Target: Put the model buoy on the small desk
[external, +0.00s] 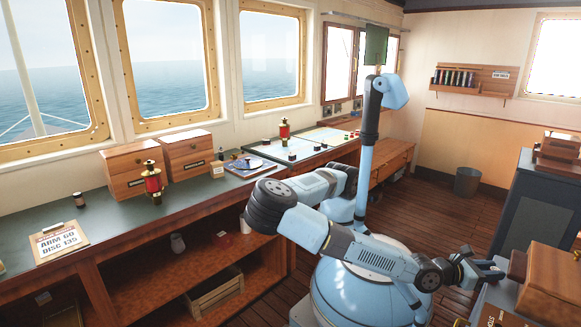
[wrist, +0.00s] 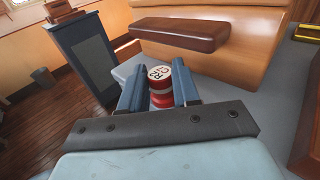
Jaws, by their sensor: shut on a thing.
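The model buoy, a small red cylinder with a white lettered top, shows between my fingers in the wrist view (wrist: 158,82). My gripper (wrist: 158,92) is shut on it, with one blue-grey finger on each side. The buoy appears upright, low over or on a grey top (wrist: 220,82); I cannot tell whether it touches. In the external view my gripper (external: 492,268) is at the lower right, beside that grey top, and the buoy cannot be made out. I cannot tell for sure which piece of furniture is the small desk; a low wooden bench or desk (external: 388,155) stands beyond my arm.
A wooden box with a brown pad (wrist: 180,34) stands just beyond the buoy. A dark cabinet (wrist: 88,60) is to the left, across open wooden floor. A long counter (external: 110,205) under the windows holds boxes, a clipboard and a red lantern (external: 152,182).

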